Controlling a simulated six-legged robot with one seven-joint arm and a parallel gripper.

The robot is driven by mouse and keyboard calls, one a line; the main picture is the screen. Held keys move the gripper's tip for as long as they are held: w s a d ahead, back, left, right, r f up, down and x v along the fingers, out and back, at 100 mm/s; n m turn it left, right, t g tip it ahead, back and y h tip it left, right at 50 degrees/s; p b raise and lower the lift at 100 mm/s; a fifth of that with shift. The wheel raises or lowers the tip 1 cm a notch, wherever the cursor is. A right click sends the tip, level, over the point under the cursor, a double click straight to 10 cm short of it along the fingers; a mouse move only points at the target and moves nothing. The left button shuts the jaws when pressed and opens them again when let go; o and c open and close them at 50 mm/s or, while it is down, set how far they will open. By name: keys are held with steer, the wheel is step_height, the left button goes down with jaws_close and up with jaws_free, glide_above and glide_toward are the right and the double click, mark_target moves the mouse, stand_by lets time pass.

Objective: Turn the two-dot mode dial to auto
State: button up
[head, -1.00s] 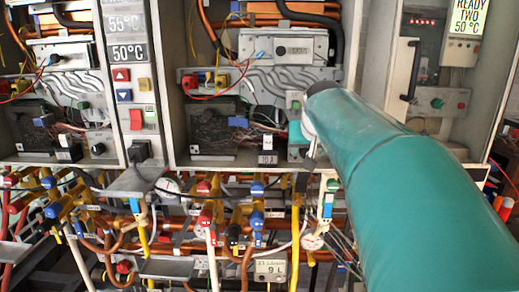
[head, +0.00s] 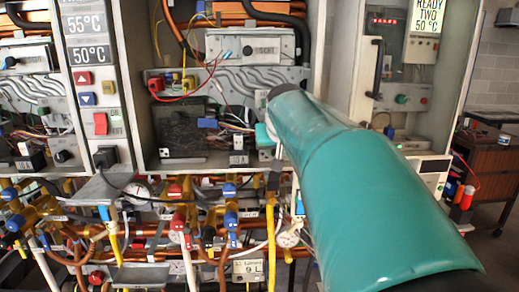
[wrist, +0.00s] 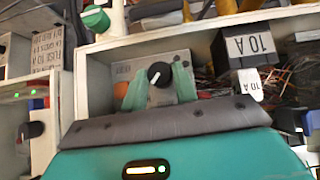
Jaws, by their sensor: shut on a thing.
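In the wrist view a black round dial (wrist: 160,74) with a white pointer mark sits on a grey panel plate (wrist: 187,58) inside the cabinet. My gripper (wrist: 159,83) has its two green fingers on either side of the dial, shut on it. The white mark slants toward the lower left in this view. Dot marks and mode words on the plate are too small or hidden to read. In the head view my teal arm covers the dial, and only a bit of my gripper (head: 264,134) shows at the cabinet's lower right.
A black block labelled 10 A (wrist: 250,46) and loose wires sit right of the dial in the wrist view. The white cabinet wall (wrist: 82,95) is close on the left. Valves and pipes (head: 180,220) crowd below the cabinet. Open floor lies at the far right.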

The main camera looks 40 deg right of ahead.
steer(key=n+g+h, duration=0.2)
steer(key=h, duration=0.1)
steer(key=shift+w+a+f, duration=0.1)
steer(key=shift+w+a, duration=0.1)
steer(key=shift+a, duration=0.1)
steer(key=shift+w+a+f+n+g+h, duration=0.1)
steer(key=shift+n+g+h, duration=0.3)
steer(key=shift+n+h, duration=0.7)
steer(key=shift+m+h, duration=0.3)
steer(key=o, duration=1)
steer(key=shift+a, duration=0.1)
steer(key=v, duration=1.3)
steer(key=shift+a+r, duration=0.2)
steer(key=shift+a, duration=0.1)
